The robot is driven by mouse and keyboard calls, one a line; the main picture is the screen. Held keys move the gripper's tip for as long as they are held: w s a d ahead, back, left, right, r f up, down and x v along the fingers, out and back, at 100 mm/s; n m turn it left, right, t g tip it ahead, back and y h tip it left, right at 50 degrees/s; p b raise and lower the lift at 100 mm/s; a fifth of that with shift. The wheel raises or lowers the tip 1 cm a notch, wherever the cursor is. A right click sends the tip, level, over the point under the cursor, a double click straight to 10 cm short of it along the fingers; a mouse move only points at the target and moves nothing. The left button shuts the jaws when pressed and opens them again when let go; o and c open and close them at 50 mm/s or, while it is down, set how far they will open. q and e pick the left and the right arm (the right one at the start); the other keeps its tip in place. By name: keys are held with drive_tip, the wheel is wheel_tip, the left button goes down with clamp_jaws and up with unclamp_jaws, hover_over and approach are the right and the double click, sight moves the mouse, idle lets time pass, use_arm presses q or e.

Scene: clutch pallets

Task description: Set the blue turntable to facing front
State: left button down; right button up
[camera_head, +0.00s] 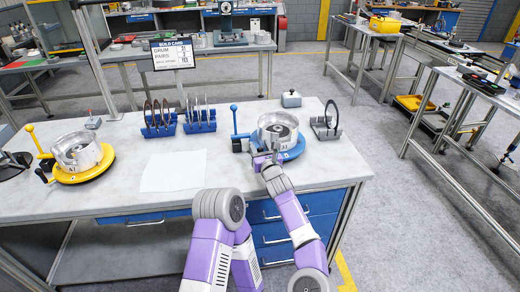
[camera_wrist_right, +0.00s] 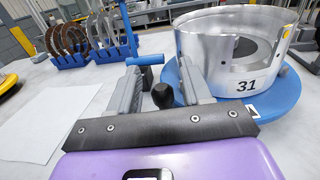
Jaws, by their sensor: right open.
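The blue turntable (camera_head: 296,154) sits at the right part of the bench and carries a silver drum (camera_head: 278,131). In the right wrist view the drum (camera_wrist_right: 222,62) shows the number 31 on the side towards me, and a white mark lies on the rim of the turntable (camera_wrist_right: 279,112). My right gripper (camera_head: 262,158) is open at the turntable's near left edge. In the wrist view a black ball knob (camera_wrist_right: 162,95) appears between the spread fingers of the right gripper (camera_wrist_right: 160,88); contact cannot be made out. My left gripper is not in view.
A blue-handled lever (camera_head: 235,117) stands left of the turntable. Blue racks (camera_head: 160,130) with upright discs stand behind, and a grey disc stand (camera_head: 327,125) is to the right. A white sheet (camera_head: 174,171) lies mid-bench. A yellow turntable (camera_head: 84,174) with another drum is far left.

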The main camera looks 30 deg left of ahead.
wheel_tip(320, 180, up, 8)
drive_tip(key=p, duration=0.6)
drive_tip(key=shift+f, duration=0.15)
